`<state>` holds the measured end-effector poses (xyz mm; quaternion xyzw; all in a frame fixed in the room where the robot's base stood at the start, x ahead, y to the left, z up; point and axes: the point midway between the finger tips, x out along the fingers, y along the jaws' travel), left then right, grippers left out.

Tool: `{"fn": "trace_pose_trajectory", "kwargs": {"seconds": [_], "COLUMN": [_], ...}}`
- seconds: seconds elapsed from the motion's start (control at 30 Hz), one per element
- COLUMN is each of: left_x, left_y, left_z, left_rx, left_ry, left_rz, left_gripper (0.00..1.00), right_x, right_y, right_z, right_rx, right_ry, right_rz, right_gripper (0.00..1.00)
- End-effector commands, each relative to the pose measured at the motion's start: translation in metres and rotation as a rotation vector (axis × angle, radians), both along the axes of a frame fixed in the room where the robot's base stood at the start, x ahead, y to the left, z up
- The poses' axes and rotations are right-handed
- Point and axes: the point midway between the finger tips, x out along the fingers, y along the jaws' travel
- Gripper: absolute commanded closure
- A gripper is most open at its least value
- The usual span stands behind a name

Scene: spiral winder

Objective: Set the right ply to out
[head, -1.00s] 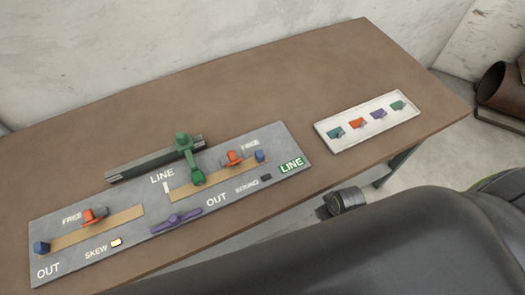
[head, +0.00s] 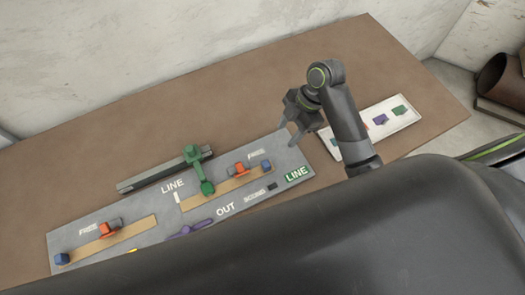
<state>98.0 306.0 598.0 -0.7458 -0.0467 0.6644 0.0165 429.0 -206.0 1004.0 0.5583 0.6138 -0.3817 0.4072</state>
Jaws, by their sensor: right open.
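A grey panel (head: 66,241) lies on the table with two tan tracks. On the right track (head: 222,184), an orange-red knob (head: 239,169) sits below a FREE label, and a blue block (head: 266,165) is at the right end. An OUT label (head: 225,210) is below the track. My right gripper (head: 291,130) is open and empty, above the panel's upper right corner, apart from the knob. My left gripper is not in view.
The left track (head: 130,237) has another orange-red knob (head: 110,229) and a blue block (head: 62,259). A purple lever (head: 188,229) is partly hidden by my body. A white tray (head: 407,107) with coloured pieces is behind my right arm. A green LINE sign (head: 298,173) is lit.

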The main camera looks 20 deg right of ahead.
Motion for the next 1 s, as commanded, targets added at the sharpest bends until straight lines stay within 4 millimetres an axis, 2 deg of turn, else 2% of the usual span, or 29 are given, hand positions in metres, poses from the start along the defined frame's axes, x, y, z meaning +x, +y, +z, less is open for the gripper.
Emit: {"fn": "trace_pose_trajectory", "kwargs": {"seconds": [0.1,0.27,0.47,0.8,0.93,1.0], "left_x": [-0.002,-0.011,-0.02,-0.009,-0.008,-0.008], "left_y": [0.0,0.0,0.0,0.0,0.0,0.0], "left_z": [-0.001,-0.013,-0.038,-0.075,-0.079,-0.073], "left_rx": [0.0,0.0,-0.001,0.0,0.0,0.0], "left_ry": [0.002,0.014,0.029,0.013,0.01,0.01], "left_rz": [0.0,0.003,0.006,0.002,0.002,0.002], "left_gripper": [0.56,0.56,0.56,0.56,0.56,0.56], "right_x": [0.002,0.001,-0.001,-0.004,-0.006,-0.007], "right_y": [0.002,0.007,0.018,0.037,0.048,0.053], "right_z": [0.004,-0.01,-0.039,-0.084,-0.109,-0.118], "right_rx": [0.008,0.01,0.01,0.01,0.01,0.011], "right_ry": [-0.007,-0.006,-0.007,-0.006,-0.004,-0.002], "right_rz": [0.05,0.052,0.051,0.049,0.049,0.047], "right_gripper": [0.53,0.53,0.53,0.53,0.53,0.53]}}
